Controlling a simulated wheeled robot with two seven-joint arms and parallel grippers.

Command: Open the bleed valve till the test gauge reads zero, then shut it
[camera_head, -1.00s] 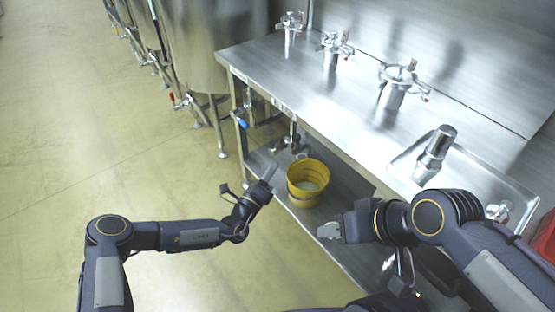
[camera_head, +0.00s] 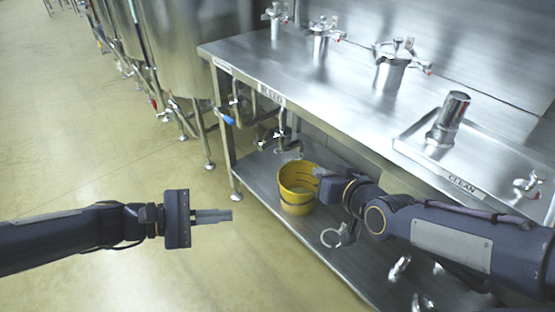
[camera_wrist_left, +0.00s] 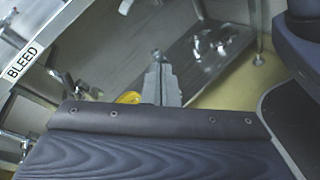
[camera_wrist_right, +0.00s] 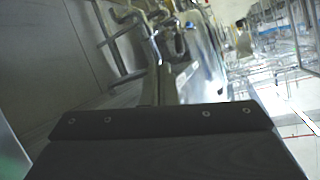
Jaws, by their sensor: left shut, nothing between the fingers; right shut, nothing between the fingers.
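Under the bench edge, a blue-handled valve (camera_head: 226,117) hangs on pipework beside metal fittings (camera_head: 283,132). I cannot tell for certain which is the bleed valve. A BLEED label (camera_wrist_left: 22,60) shows on the bench edge in the left wrist view. No gauge dial can be made out. My left gripper (camera_head: 230,215) is shut and empty, over the floor left of the lower shelf, below and apart from the valve; its closed fingers (camera_wrist_left: 160,85) show in its wrist view. My right gripper (camera_head: 322,178) is shut and empty, at the yellow bucket's right side; contact is unclear.
The yellow bucket (camera_head: 296,205) stands on the lower shelf (camera_head: 265,170), with a loose ring clamp (camera_head: 335,238) nearby. Lidded metal vessels (camera_head: 391,72) stand on the bench. A tray marked CLEAN (camera_head: 490,165) holds a steel cylinder (camera_head: 448,118).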

